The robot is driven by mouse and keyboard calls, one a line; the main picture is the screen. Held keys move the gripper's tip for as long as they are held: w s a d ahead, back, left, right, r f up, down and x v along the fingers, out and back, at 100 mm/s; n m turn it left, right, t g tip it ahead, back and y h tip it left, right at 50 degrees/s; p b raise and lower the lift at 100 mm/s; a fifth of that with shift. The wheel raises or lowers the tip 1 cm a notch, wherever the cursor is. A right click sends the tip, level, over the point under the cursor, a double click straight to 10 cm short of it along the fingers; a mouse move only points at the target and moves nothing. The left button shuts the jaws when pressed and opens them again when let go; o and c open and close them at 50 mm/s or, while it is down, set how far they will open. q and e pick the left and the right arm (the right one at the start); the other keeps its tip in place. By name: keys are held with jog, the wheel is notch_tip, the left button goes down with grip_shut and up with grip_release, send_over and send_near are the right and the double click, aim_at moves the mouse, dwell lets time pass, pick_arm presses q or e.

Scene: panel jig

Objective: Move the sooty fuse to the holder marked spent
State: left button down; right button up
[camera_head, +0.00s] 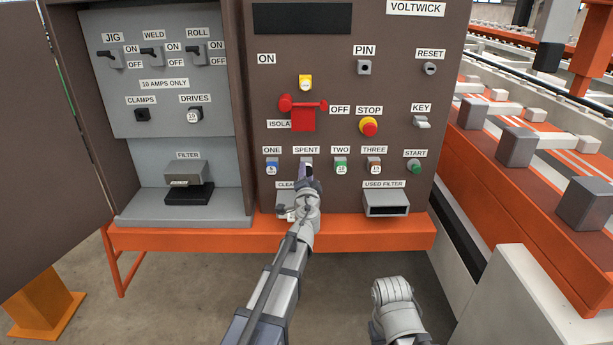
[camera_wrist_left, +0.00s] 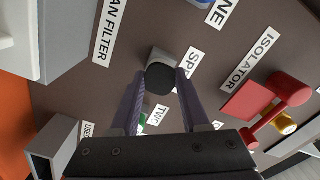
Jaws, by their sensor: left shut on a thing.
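The sooty fuse (camera_wrist_left: 159,79) shows in the left wrist view as a dark, blackened round end between my left gripper's fingers. My left gripper (camera_wrist_left: 161,76) is shut on it, with a finger on either side. The grey holder marked spent (camera_wrist_left: 163,57) is right behind the fuse, lined up with it. I cannot tell how deep the fuse sits in the holder. In the head view my left gripper (camera_head: 307,174) is in front of the spent holder and covers most of it. Of my right arm only a part shows at the lower right; its fingers are not seen.
Holders one (camera_head: 272,167), two (camera_head: 340,167) and three (camera_head: 374,167) flank the spent holder, with coloured fuses. The red isolator handle (camera_head: 303,113) is just above. The used filter box (camera_head: 386,203) is below right. An orange ledge (camera_head: 370,234) runs beneath.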

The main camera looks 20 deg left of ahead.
pick_arm(q)
jog(key=shift+w+a, duration=0.15)
jog(key=shift+w, duration=0.5)
jog(key=shift+c, duration=1.6)
grip_release()
jog(key=shift+s, duration=0.1)
jog(key=v, duration=0.7)
jog(key=shift+s, duration=0.4)
